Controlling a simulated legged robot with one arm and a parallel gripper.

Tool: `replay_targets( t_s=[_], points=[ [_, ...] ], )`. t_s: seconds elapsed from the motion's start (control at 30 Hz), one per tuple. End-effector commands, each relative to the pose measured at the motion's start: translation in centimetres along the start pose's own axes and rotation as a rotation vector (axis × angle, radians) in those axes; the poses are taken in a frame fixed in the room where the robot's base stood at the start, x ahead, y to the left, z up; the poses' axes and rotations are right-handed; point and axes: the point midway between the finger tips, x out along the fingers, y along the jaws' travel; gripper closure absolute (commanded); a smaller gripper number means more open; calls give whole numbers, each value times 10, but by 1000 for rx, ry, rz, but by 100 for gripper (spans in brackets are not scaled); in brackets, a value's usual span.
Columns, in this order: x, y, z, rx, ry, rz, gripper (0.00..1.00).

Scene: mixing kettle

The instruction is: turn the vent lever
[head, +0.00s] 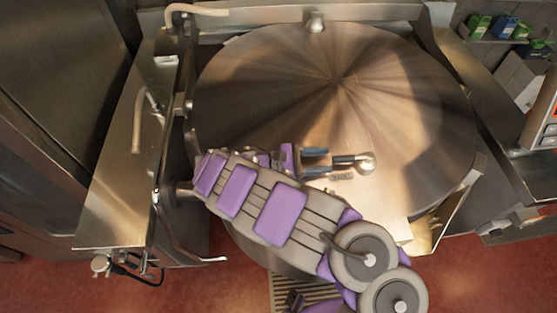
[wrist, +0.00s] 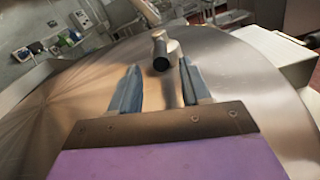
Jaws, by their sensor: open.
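The vent lever (head: 345,160) sits on the round metal kettle lid (head: 300,95), right of centre in the head view. It has a dark grip and a rounded metal end. My gripper (head: 329,160) reaches it from the left, low over the lid. In the wrist view the lever's dark grip end (wrist: 161,60) points toward me, around the gap between the fingertips of my gripper (wrist: 160,67). The two blue-grey fingers are apart, one on each side of the lever's line. I cannot tell whether either touches it.
A metal knob (head: 316,22) stands at the lid's far edge. A bent pipe handle (head: 138,120) is on the side panel at left. Shelves with green boxes (head: 480,27) are at upper right.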

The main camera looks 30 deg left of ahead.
Motion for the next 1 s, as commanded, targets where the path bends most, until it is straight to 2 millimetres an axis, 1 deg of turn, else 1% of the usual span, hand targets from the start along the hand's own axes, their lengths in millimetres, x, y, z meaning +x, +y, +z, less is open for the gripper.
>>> replay_targets(
  t_s=[0.03,0.17,0.3,0.4,0.63,1.0],
  points=[
    [-11,0,-2,-1,4,2,53],
    [-34,0,-2,1,3,2,53],
    [-51,-1,-6,2,1,3,53],
    [-62,-1,-4,1,3,1,53],
    [-71,2,1,5,3,-1,53],
    [-88,-1,-1,1,2,2,53]
  ],
)
